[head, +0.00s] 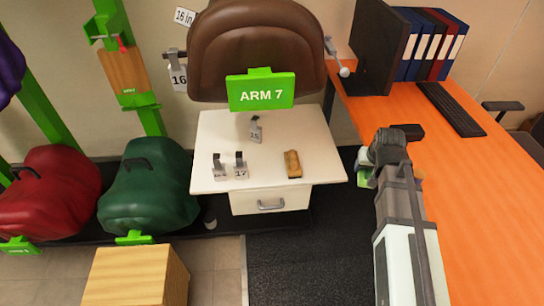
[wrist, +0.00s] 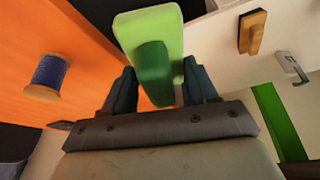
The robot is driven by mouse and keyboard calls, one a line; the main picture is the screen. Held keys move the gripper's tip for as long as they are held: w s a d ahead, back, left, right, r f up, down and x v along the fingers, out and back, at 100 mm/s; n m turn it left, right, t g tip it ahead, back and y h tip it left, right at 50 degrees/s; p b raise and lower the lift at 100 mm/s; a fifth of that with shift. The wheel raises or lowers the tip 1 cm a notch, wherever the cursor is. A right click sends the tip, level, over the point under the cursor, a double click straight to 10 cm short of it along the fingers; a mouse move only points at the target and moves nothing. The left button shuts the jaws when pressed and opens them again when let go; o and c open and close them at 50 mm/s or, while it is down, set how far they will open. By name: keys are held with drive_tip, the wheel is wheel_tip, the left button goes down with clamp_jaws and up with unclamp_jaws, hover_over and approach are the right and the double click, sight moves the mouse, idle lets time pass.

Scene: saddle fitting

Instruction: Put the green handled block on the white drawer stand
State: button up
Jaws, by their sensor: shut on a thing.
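The green handled block (wrist: 150,30) is between the fingers of my gripper (wrist: 160,80) in the wrist view, with its darker green handle clasped. My gripper is shut on it. In the head view, my arm hides most of the block, and only a small green part (head: 362,181) shows just right of the stand. The white drawer stand (head: 240,202) is in the middle of the head view, its drawer shut. The block appears beside the stand's right edge, not over its top. The stand's pale top (wrist: 220,35) also shows at the upper right of the wrist view.
On the stand are a brown brush-like block (head: 292,163) and several numbered tags with clips (head: 240,170). A green ARM 7 sign (head: 262,91) and brown saddle (head: 255,40) are behind. The orange desk (head: 450,180) is on the right; a blue spool (wrist: 47,75) shows in the wrist view.

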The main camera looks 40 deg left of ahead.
drive_tip(key=s+a+f+n, duration=0.2)
drive_tip(key=a+f, duration=0.1)
drive_tip(key=a, duration=1.4)
drive_tip(key=n+g, duration=0.8)
drive_tip(key=n, duration=1.4)
hover_over(265, 155)
drive_tip(key=s+d, duration=0.2)
drive_tip(key=s, duration=0.1)
wheel_tip(265, 155, down, 8)
drive_tip(key=shift+s+d+f+n+t+h, duration=0.15)
drive_tip(key=shift+s+d+f+n+h, duration=0.2)
drive_tip(key=shift+f+n+h, duration=1.55)
drive_tip(key=shift+s+d+f+n+t+y, duration=0.3)
drive_tip(key=shift+f+n, duration=0.8)
drive_tip(key=shift+n, duration=2.05)
drive_tip(key=shift+s+d+f+n+t+h, duration=0.15)
drive_tip(key=shift+d+f+n+h, duration=0.3)
drive_tip(key=shift+f+n+h, duration=1.5)
